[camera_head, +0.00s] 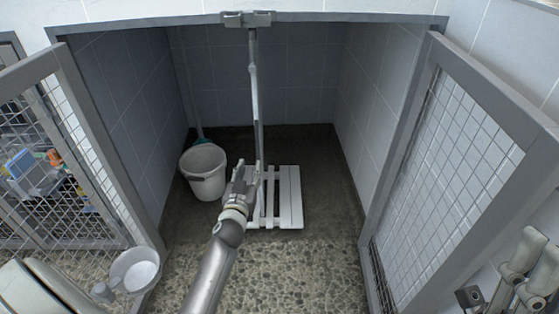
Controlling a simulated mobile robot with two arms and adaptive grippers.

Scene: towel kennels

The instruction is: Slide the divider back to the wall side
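The divider (256,100) shows edge-on as a thin grey upright strip in the middle of the kennel. It hangs from a grey bracket (248,18) on the top rail. My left gripper (246,174) is near the strip's lower end, with its fingers apart. Its right finger overlaps the strip in this view, and I cannot tell whether they touch. The lower end of the divider is partly hidden behind the gripper.
A white slatted board (289,194) lies on the floor at right. Mesh doors stand open at left (92,150) and right (450,160). A bowl (136,270) is at lower left.

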